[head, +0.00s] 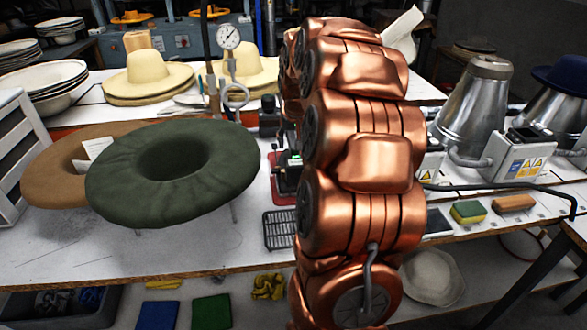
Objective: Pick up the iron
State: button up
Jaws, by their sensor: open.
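My copper-coloured arm fills the middle of the head view and hides much of the bench behind it. My gripper cannot be made out; it is hidden behind the arm. A dark object (287,172) with a small green and white patch sits over a red base (280,192) on the white bench, just left of the arm. It may be the iron, but its right part is hidden and I cannot tell for sure. A black wire rack (279,230) lies in front of it near the bench edge.
A green felt hat form (170,172) overlaps a brown one (65,165) on the left. A pressure gauge (228,37) and pipes stand behind. Metal cones (475,100), a control box (518,154) and a yellow-green sponge (468,212) are on the right. The front-left bench is clear.

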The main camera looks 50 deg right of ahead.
jog(key=shift+p+x, duration=0.3)
jog(key=shift+x, duration=1.65)
jog(key=shift+d, duration=0.15)
jog(key=shift+c, duration=0.4)
grip_shut()
jog(key=shift+r, duration=0.1)
